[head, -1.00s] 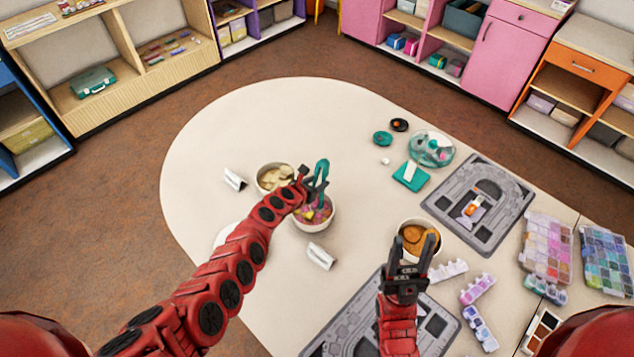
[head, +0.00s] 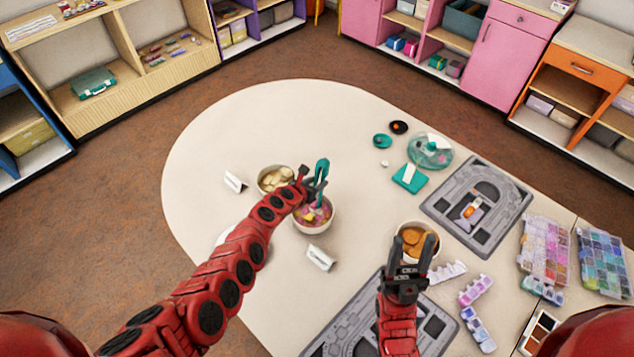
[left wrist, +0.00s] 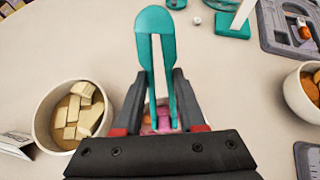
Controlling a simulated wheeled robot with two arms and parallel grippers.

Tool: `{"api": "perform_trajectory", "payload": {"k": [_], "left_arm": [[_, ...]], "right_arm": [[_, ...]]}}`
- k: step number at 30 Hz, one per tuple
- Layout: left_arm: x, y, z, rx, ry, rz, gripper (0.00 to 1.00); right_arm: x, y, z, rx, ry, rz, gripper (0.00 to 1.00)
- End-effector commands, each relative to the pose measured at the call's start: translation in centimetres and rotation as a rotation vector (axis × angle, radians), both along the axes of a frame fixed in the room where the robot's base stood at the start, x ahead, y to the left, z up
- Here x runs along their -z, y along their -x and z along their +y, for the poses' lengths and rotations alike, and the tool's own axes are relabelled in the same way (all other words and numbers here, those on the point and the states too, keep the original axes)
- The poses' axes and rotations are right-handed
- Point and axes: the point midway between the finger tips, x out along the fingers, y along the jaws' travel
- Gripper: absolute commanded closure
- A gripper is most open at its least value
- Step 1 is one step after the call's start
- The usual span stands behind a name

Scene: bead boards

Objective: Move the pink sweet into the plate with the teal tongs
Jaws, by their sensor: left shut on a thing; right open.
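My left gripper (head: 307,183) is shut on the teal tongs (head: 321,172) and holds them upright over the bowl of coloured sweets (head: 332,221). In the left wrist view the tongs (left wrist: 155,35) stand between my fingers (left wrist: 158,110). Pink sweets (left wrist: 163,117) show below, between the tongs' arms; I cannot tell whether the tips touch one. In the head view pink and yellow sweets (head: 311,216) lie in the bowl. The plate (head: 228,236) is a pale rim mostly hidden behind my left arm. My right gripper (head: 410,254) is open and empty in front of a bowl of orange-brown pieces (head: 416,240).
A bowl of pale pieces (head: 274,180) stands close left of the sweets bowl. White cards (head: 320,258) stand nearby. Grey boards (head: 480,205), a teal stand (head: 410,178) and bead boxes (head: 546,250) lie to the right.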

Motion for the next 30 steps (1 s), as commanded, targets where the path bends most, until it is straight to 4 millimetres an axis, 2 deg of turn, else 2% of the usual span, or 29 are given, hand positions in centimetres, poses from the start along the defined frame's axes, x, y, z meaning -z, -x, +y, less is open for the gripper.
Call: {"api": "perform_trajectory", "payload": {"k": [1, 14, 16, 24, 30], "left_arm": [[-1.4, 0.0, 0.0, 0.000, 0.000, 0.000, 1.00], [-6.5, 0.0, 0.0, 0.000, 0.001, 0.001, 1.00], [-6.7, -0.2, 0.3, -0.006, 0.004, 0.002, 1.00], [-9.9, -0.3, 0.2, -0.003, 0.001, -0.004, 1.00], [-10.5, 0.0, 0.0, 0.001, 0.000, 0.001, 1.00]], "right_arm": [[-1.4, 0.0, 0.0, 0.000, 0.000, 0.000, 0.50], [-6.6, 0.0, 0.0, 0.000, 0.000, 0.000, 0.50], [-6.1, 0.0, 0.0, 0.000, 0.000, 0.000, 0.50], [-6.3, 0.0, 0.0, 0.000, 0.000, 0.000, 0.50], [-6.3, 0.0, 0.0, 0.000, 0.000, 0.000, 0.50]]}}
